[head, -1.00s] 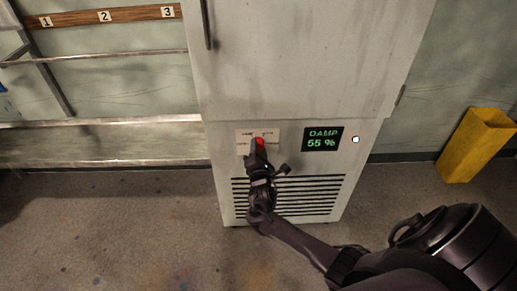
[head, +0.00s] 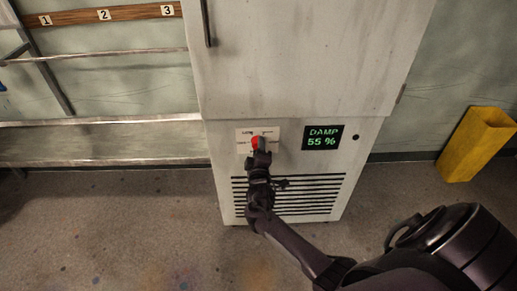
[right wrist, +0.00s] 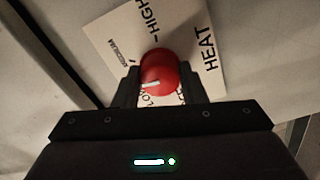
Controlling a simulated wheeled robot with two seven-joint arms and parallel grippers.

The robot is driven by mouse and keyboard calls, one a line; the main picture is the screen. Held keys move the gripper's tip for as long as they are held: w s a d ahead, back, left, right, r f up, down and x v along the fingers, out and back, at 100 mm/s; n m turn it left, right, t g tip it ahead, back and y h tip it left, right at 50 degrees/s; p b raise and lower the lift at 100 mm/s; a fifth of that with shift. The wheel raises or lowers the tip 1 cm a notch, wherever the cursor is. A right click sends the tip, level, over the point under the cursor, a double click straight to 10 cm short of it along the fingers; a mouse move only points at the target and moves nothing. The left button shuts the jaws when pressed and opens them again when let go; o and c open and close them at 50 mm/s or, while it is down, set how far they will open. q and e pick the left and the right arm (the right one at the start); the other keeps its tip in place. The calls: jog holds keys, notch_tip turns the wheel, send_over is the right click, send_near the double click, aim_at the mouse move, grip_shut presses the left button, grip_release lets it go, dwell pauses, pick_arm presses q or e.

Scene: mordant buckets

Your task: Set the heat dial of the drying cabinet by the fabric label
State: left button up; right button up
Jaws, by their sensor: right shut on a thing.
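The heat dial is a round red knob with a white pointer mark; it shows on the front of the drying cabinet (head: 300,60) in the head view (head: 255,142) and up close in the right wrist view (right wrist: 158,66). My right gripper (head: 260,151) is shut on the dial, one finger on each side of it in the right wrist view (right wrist: 158,90). The mark points left in the right wrist view. A pale label plate (right wrist: 195,25) behind the dial reads HEAT, HIGH and LOW; a smaller word is unreadable. No fabric label is recognisable. My left gripper is not in view.
Black vent slots (head: 315,195) lie below. A yellow bin (head: 477,145) stands right; a shelf (head: 110,140) and numbered rail (head: 75,17) are left.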

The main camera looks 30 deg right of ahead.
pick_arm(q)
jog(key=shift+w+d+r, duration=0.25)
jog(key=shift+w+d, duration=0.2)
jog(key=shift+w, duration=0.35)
pick_arm(e)
jog(key=shift+f+m, duration=0.15)
jog(key=shift+m, duration=2.35)
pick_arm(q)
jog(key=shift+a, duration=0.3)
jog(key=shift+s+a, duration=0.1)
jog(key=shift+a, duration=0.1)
pick_arm(e)
jog(key=o, duration=1)
